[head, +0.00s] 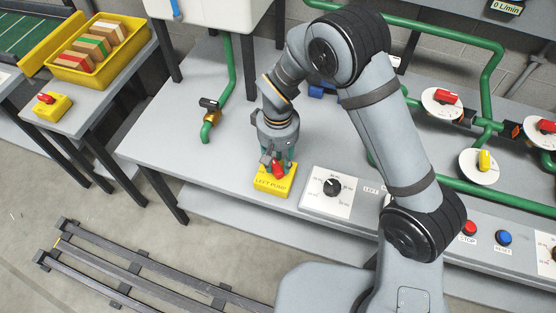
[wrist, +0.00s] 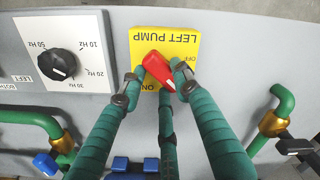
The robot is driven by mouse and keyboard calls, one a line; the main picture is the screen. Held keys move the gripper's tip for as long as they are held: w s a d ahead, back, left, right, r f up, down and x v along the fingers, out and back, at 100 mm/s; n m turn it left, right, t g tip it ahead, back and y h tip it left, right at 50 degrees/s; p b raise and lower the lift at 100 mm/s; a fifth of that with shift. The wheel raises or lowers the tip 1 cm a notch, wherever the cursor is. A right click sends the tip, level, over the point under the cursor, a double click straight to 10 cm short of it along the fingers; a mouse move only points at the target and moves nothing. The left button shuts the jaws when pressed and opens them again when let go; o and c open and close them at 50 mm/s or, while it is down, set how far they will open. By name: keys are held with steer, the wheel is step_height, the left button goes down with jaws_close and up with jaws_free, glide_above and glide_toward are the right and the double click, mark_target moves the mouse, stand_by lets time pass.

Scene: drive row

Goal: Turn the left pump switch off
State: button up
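The left pump switch is a red knob (wrist: 157,69) on a yellow plate (wrist: 183,42) lettered LEFT PUMP, with OFF and ON marks. In the wrist view the plate appears upside down and the knob lies diagonally, its white-marked end toward the lower right, between the two marks. In the head view the yellow box (head: 273,184) sits at the table's front edge with the red knob (head: 277,169) on top. My gripper (wrist: 160,82) has its green fingers spread around the knob, with a gap on the left; contact on the right is unclear. The ON label is partly hidden.
A dial panel (head: 327,191) with a black knob stands just right of the switch. A green pipe with a brass valve (head: 211,111) rises behind left. Red and blue buttons (head: 504,237) lie farther right. Table space left of the switch is clear.

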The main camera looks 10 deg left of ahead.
steer(key=c, duration=0.6)
steer(key=n+b, duration=0.1)
steer(key=n, duration=0.3)
steer(key=shift+w+a, duration=0.1)
steer(key=shift+a+n, duration=0.15)
steer(key=shift+n, duration=2.25)
steer(key=o, duration=1.1)
steer(key=shift+o, duration=0.4)
steer(key=shift+r, duration=0.1)
